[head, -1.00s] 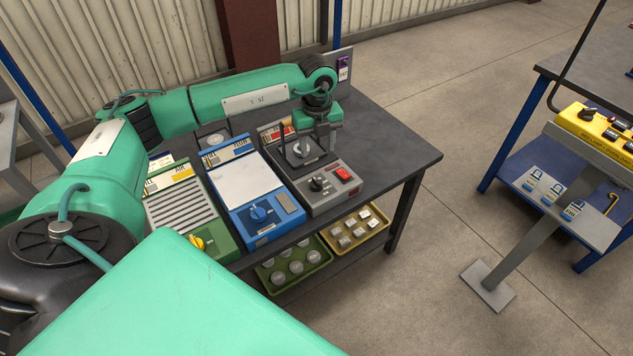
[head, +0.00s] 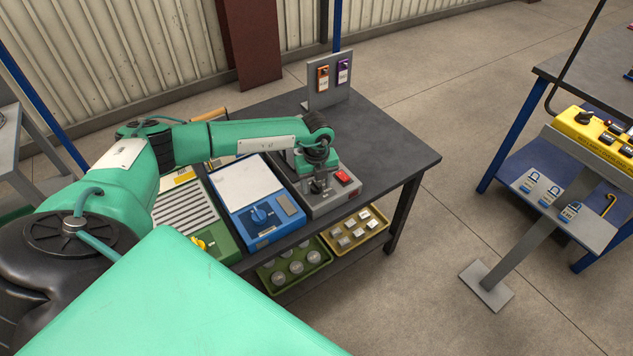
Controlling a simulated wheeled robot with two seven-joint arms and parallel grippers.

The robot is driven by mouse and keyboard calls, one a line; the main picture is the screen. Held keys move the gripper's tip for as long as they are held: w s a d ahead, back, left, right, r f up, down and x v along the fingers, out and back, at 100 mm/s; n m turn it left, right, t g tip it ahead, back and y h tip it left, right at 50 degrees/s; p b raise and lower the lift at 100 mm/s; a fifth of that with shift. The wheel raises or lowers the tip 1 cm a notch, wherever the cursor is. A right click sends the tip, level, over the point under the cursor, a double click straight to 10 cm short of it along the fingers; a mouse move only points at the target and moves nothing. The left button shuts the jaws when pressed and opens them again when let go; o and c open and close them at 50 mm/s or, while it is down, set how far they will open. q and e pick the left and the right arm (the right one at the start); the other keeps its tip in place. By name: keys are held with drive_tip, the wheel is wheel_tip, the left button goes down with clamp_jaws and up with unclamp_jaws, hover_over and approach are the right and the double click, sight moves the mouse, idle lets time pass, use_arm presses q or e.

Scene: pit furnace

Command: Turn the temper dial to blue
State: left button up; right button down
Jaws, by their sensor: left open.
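My left gripper (head: 317,185) points down over the front panel of a grey unit (head: 322,209) on the dark table. It is open, with its fingers at the unit's black dial, which they mostly hide. I cannot tell whether they touch it. A red switch (head: 343,178) is just right of the gripper. The dial labels are too small to read, so I cannot tell which is the temper dial. My right gripper is out of view.
An upright grey panel with an orange tag (head: 323,78) and a purple tag (head: 343,71) stands at the back. The table's right side (head: 395,150) is clear. Green (head: 293,283) and yellow (head: 357,240) trays of metal pieces sit on the shelf below.

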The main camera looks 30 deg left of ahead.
use_arm(q)
drive_tip(key=c, duration=1)
drive_tip(key=shift+o, duration=0.2)
